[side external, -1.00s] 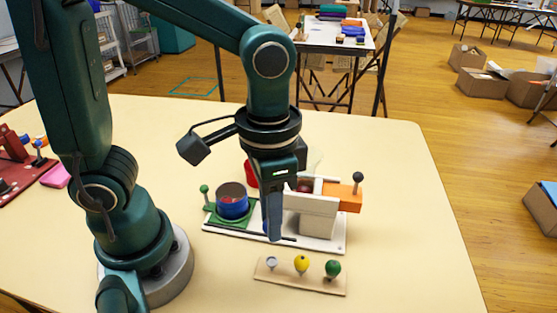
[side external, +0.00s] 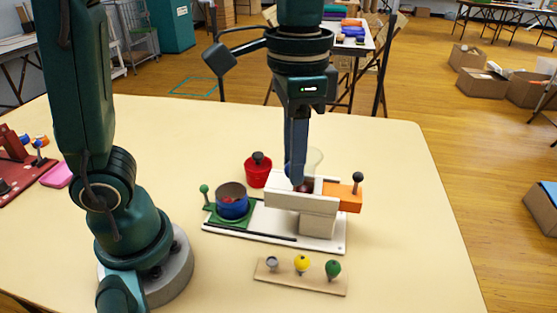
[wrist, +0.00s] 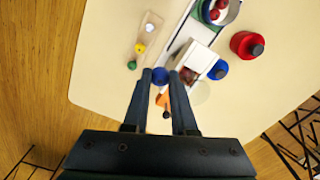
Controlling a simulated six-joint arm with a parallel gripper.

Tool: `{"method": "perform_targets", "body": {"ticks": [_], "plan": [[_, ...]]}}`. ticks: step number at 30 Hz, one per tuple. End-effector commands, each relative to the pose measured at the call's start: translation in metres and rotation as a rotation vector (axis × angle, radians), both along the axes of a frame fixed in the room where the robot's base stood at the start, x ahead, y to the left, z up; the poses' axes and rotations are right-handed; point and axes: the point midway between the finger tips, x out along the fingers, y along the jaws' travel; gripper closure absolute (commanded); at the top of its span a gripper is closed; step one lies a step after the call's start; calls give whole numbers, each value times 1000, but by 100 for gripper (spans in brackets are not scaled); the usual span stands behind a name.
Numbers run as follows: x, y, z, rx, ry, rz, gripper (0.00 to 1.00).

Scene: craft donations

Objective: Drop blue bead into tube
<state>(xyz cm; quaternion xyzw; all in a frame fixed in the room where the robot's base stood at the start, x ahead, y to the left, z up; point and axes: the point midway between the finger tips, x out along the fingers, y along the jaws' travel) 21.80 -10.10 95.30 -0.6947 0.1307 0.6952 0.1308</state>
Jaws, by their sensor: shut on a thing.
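My gripper (side external: 297,180) points down over the white box-like channel (side external: 290,201) on its stand. In the wrist view my gripper (wrist: 160,72) is shut on the blue bead (wrist: 160,77), which sits between the fingertips. The fingers hide the bead in the side view. A clear, pale funnel-like piece (side external: 314,158) stands just behind the channel; I cannot tell for sure which part is the tube. A red bead (wrist: 188,76) shows by the channel. An orange block (side external: 350,200) with a dark knob is at the channel's right end.
A blue cup (side external: 232,207) holding red beads stands left on a green base. A red lidded pot (side external: 258,171) is behind. A wooden strip (side external: 312,283) with several knobs lies in front. Another blue round thing (wrist: 218,70) shows in the wrist view. The table's right side is clear.

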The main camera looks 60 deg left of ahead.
Motion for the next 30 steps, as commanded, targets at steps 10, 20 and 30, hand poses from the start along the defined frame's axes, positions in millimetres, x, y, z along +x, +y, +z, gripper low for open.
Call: {"method": "perform_targets", "body": {"ticks": [10, 20, 30], "plan": [[41, 27, 41, 0, 0, 54, 100], [54, 41, 38, 0, 1, 111, 100], [54, 41, 12, -2, 0, 110, 100]]}}
